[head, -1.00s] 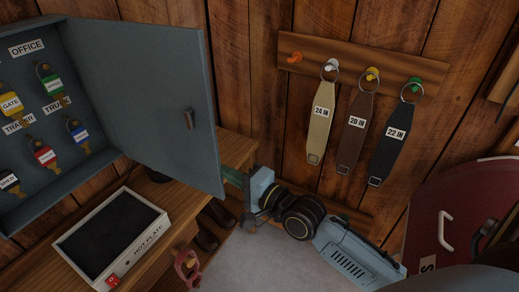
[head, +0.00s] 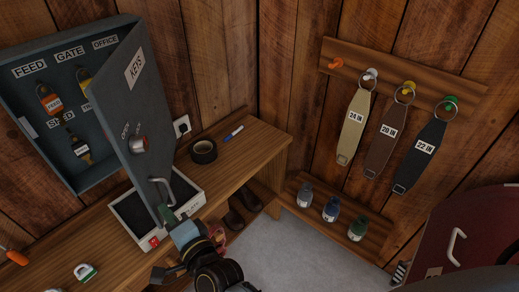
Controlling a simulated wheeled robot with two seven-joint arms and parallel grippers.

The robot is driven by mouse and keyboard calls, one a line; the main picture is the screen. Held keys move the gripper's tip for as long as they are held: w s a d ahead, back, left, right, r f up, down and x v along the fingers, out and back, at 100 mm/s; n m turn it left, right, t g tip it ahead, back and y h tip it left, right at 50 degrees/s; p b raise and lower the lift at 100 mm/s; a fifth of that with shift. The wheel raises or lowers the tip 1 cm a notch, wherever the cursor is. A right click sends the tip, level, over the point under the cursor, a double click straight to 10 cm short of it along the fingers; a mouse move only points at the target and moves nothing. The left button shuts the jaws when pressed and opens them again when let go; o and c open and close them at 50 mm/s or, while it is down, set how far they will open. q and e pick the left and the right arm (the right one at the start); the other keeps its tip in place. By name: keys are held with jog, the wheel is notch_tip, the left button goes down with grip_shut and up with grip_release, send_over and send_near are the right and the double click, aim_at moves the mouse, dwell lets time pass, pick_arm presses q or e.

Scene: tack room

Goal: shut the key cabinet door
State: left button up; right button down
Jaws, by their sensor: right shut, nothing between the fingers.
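My left gripper is not in view.
Several straps hang from a peg rail (head: 420,72) at the right. Bottles stand on a low shelf (head: 312,225).

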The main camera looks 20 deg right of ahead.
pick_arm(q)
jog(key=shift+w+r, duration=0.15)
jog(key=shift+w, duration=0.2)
pick_arm(e)
jog(key=shift+w+a, duration=0.15)
jog(key=shift+a, duration=0.4)
